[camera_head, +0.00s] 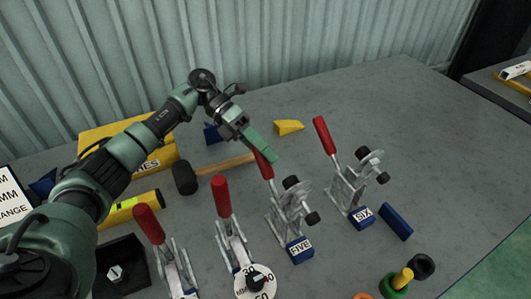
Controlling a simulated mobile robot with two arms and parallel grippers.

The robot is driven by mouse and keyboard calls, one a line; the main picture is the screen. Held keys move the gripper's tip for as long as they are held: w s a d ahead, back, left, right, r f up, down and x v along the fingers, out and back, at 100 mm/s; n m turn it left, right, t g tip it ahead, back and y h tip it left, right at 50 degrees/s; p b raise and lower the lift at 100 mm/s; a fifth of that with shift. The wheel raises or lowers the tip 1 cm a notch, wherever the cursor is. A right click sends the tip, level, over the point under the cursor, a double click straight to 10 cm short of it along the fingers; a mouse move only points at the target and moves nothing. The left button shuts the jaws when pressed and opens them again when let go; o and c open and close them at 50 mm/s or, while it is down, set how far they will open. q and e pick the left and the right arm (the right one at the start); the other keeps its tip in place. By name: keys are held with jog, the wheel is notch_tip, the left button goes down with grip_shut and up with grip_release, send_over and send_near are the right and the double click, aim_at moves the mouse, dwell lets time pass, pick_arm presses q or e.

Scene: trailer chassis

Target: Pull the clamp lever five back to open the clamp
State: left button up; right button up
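Clamp five is a metal toggle clamp (284,215) with a black-tipped arm and a blue block marked FIVE (300,250). Its red lever handle (264,166) stands nearly upright, tilted slightly to the left. My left gripper (262,146) comes in from the upper left. Its green finger lies across the top of the red handle and hides the tip. I cannot tell whether it touches the handle or whether the fingers are closed. My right gripper is not in view.
Clamp six (347,190) stands close on the right with its red handle up. Two more red-handled clamps (230,243) and (172,262) stand on the left. A mallet (187,178) lies behind, with a yellow wedge (288,127) nearby.

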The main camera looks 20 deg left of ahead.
pick_arm(q)
jog(key=shift+a+r, duration=0.1)
jog(key=shift+a, duration=0.1)
jog(key=b+v, duration=0.2)
jog(key=v, duration=0.5)
jog(key=shift+a, duration=0.15)
jog(key=shift+w, duration=0.1)
